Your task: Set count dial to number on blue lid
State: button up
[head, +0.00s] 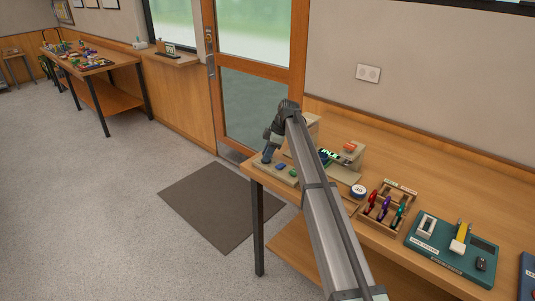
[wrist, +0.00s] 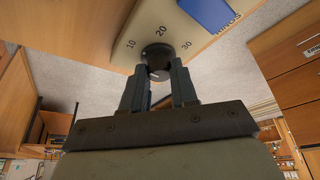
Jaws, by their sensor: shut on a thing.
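The count dial (wrist: 157,52) is a dark round knob on a beige panel (wrist: 118,65), with the numbers 10, 20 and 30 printed around it. My gripper (wrist: 160,82) is shut on the knob, one finger at each side. Which number the dial points to is not clear. In the head view, my gripper (head: 267,157) is at the left end of the wooden table, and the arm and gripper hide the dial. A round lid (head: 358,190) with a blue rim and a white label reading 30 lies on the table, right of my arm.
A blue block (wrist: 210,12) sits on the panel beside the numbers. Right of the lid stand a wooden rack (head: 388,207) with coloured tools and a teal tray (head: 452,262). A beige device (head: 350,152) is behind my arm. Open floor lies left of the table.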

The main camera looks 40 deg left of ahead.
grip_shut()
jog(key=shift+m, duration=0.3)
jog(key=m+t, duration=0.1)
jog(key=m, duration=0.1)
jog(key=m+y, duration=0.1)
jog(key=m, duration=0.1)
jog(key=shift+s+d+m+t, duration=0.2)
jog(key=shift+m+t, duration=0.1)
jog(key=shift+t, duration=0.1)
jog(key=m+t, duration=0.1)
jog(key=m, duration=0.2)
jog(key=m+t, duration=0.1)
jog(key=m, duration=0.2)
jog(key=shift+s+a+t, duration=0.1)
jog(key=shift+s+t, duration=0.05)
jog(key=shift+t, duration=0.15)
jog(key=m+t, duration=0.1)
jog(key=m, duration=0.2)
jog(key=m+t+h, duration=0.1)
jog(key=m, duration=0.2)
jog(key=shift+s+a+m, duration=0.1)
jog(key=shift+m, duration=0.3)
jog(key=m+h, duration=0.1)
jog(key=m, duration=0.2)
jog(key=m+t+h, duration=0.1)
jog(key=m, duration=0.1)
jog(key=shift+a+m, duration=0.1)
jog(key=shift+m, duration=0.3)
jog(key=o, duration=0.9)
grip_release()
